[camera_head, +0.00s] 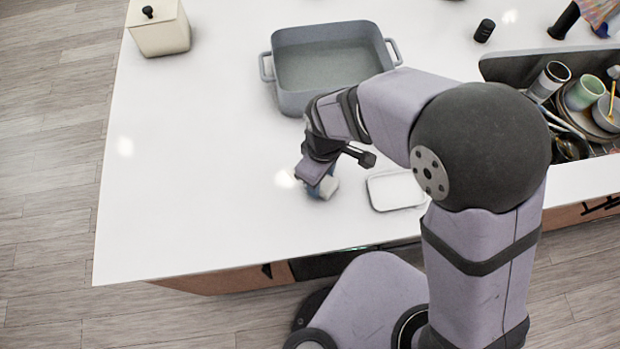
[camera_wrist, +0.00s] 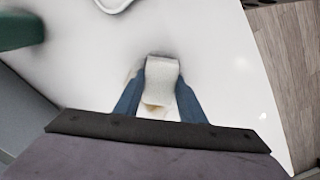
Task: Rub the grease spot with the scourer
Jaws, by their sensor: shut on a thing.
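The scourer (camera_wrist: 163,79) is a pale, off-white block between the two blue fingers of my gripper (camera_wrist: 160,98). In the head view my gripper (camera_head: 322,186) points down at the white counter, left of the white tray, and the scourer (camera_head: 330,188) shows as a small pale piece at its tips. My gripper is shut on it. A tan-brown patch (camera_wrist: 153,108) shows between the fingers at the scourer's near edge. It may be the grease spot, but I cannot tell it from part of the scourer. Contact with the counter is not clear.
A white tray (camera_head: 394,190) lies right of my gripper. A grey two-handled pan (camera_head: 290,101) stands behind. A cream canister (camera_head: 158,38) is at the back left. The left counter (camera_head: 165,180) is clear.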

